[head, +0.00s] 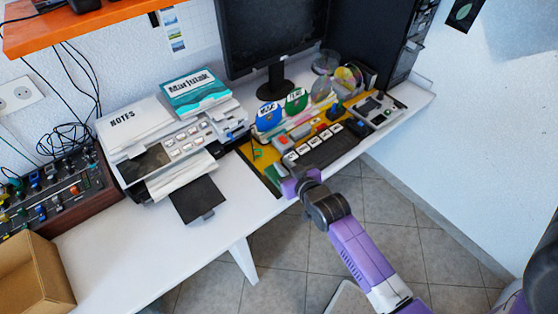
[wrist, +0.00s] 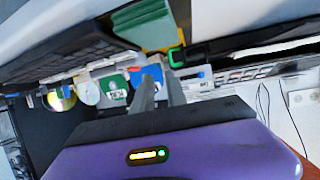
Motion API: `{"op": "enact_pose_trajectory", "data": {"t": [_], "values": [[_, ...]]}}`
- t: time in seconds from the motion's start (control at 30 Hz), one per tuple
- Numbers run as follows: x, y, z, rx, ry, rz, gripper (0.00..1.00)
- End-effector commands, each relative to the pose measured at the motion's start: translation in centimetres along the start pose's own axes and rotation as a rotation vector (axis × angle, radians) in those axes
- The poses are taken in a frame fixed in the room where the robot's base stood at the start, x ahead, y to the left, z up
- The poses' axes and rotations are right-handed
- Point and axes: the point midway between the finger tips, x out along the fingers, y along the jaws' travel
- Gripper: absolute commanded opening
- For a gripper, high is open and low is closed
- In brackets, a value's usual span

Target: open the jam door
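A blue rounded piece (head: 268,117) and a green rounded piece (head: 296,100), each with a white label, stand at the back of a yellow device on the desk. The labels are too small to read surely, so I cannot tell which is the jam door. The wrist view shows the blue piece (wrist: 151,74) just beyond my fingertips and the green piece (wrist: 113,87) to their left. My gripper (wrist: 160,85) has two grey fingers apart with nothing between them. In the head view my gripper (head: 289,187) is at the device's front left corner; its fingertips are hard to see.
Clear discs (head: 347,78) stand right of the green piece. A black keyboard (head: 327,149) lies in front, with a monitor (head: 270,40) behind. A printer (head: 180,145) with papers and a cardboard box (head: 35,278) are to the left. The white desk (head: 120,245) is bare at front left.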

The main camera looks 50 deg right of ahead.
Motion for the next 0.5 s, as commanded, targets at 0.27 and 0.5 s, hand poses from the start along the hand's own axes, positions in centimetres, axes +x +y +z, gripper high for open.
{"op": "enact_pose_trajectory", "data": {"t": [0.27, 0.5], "values": [[-3.2, 0.0, 0.1, -0.001, 0.0, 0.0, 0.17], [-3.5, 0.0, 0.0, 0.0, 0.0, 0.0, 0.17]]}}
